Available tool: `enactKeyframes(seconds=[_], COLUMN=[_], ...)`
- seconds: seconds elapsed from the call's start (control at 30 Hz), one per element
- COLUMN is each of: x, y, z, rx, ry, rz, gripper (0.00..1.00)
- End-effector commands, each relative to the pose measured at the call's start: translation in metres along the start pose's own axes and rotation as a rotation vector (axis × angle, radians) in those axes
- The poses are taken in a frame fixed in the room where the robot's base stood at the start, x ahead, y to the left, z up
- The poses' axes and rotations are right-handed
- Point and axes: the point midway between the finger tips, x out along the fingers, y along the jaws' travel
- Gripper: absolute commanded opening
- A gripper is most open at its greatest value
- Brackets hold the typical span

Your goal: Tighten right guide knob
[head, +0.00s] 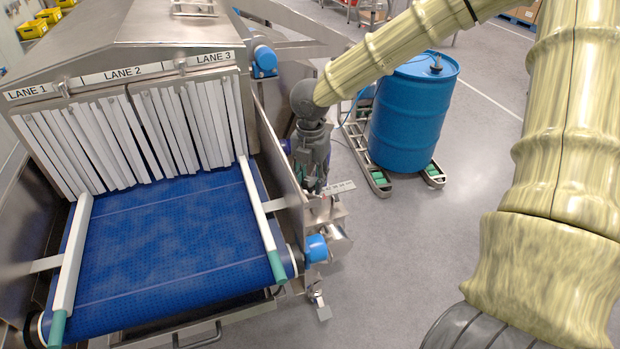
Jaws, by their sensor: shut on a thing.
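The right guide (260,215) is a white rail with a green end, lying along the right side of the blue belt. My gripper (312,188) points down just outside the conveyor's right side wall, above a small metal bracket (328,210). It is shut on the right guide knob, which the fingers hide almost wholly. How far the knob is turned cannot be seen. The left guide (72,250) is a similar white rail with a green end, on the left side of the belt.
White strip curtains (140,130) hang at the tunnel mouth under the lane signs. A blue drum (410,115) stands on a wheeled frame (380,180) behind my gripper to the right. A blue-capped part (317,248) juts out below.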

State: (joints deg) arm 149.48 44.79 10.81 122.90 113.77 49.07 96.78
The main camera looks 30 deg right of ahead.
Motion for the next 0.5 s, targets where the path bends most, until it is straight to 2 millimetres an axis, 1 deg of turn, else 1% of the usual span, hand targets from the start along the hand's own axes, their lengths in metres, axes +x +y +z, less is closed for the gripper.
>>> enactKeyframes(seconds=[0.03, 0.5], x=[-0.002, -0.0011], y=[0.0018, 0.0018], z=[0.0023, 0.0024], rx=[0.042, 0.483], ry=[-0.006, -0.005], rz=[0.003, 0.005], gripper=[0.13, 0.13])
